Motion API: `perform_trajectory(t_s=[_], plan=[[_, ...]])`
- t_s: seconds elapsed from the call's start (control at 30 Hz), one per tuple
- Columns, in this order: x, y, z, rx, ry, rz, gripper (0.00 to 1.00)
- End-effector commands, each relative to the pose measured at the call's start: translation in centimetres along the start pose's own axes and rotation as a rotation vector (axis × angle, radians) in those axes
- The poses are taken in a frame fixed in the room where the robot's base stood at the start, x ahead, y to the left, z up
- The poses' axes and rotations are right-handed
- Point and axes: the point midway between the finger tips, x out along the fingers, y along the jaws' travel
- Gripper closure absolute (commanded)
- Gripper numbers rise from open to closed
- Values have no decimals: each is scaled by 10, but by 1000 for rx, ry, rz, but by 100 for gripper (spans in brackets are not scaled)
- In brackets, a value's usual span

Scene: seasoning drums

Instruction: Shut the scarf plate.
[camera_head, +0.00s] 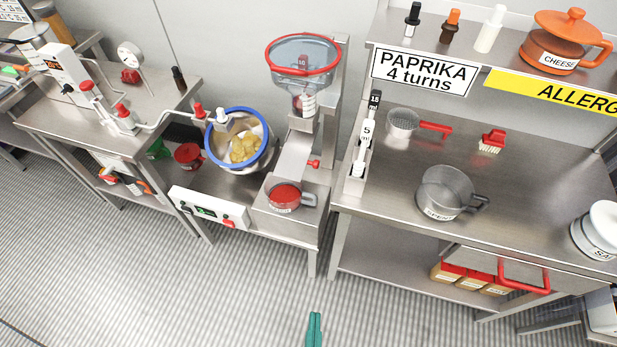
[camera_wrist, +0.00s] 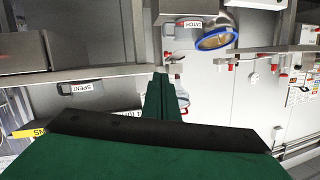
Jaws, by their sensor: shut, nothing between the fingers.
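A metal chute (camera_head: 293,155) slopes down under a clear hopper with a red rim (camera_head: 303,55). A small red knob (camera_head: 314,164) sticks out at the chute's right side; it may belong to the scarf plate, but I cannot tell the plate's position. My gripper (camera_head: 314,318) is shut and empty, low in the head view over the floor, well in front of the chute stand. In the wrist view its green fingers (camera_wrist: 164,90) are together, touching nothing I can make out.
A blue-rimmed drum (camera_head: 239,140) holding yellow pieces stands left of the chute, above a control box (camera_head: 209,208). On the right table (camera_head: 540,185) are a clear cup (camera_head: 446,192), a strainer (camera_head: 402,123) and a brush (camera_head: 491,142). The striped floor in front is clear.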

Motion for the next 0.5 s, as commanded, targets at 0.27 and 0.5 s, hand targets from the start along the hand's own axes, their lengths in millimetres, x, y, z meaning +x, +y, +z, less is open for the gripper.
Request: perform_trajectory(t_s=[0.27, 0.5], plan=[[87, 8, 31, 404, 52, 15, 100], [170, 5, 40, 748, 84, -22, 100]])
